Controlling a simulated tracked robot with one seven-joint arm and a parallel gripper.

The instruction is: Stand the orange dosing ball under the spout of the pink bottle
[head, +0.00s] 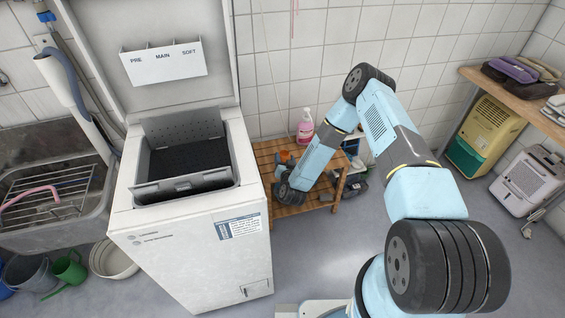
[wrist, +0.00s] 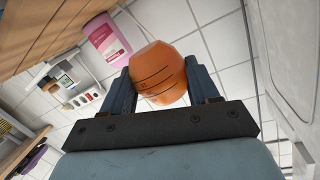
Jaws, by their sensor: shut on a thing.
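The orange dosing ball (wrist: 158,72) is between the two fingers of my gripper (wrist: 160,90) in the wrist view, and the fingers are shut on it. In the head view a bit of the orange ball (head: 285,155) shows above the low wooden bench, beside my wrist, with most of it hidden. The pink bottle (head: 305,127) stands at the back of the bench, right of the ball. It also shows in the wrist view (wrist: 104,44), tilted by the camera angle, left of the ball and apart from it. I cannot make out its spout clearly.
The slatted wooden bench (head: 262,158) stands between the open top-loading washer (head: 190,235) and my arm. Dark items (head: 360,188) lie near its right end. A sink with a rack (head: 50,195) is at left. Appliances (head: 480,135) stand at right. Open floor lies in front.

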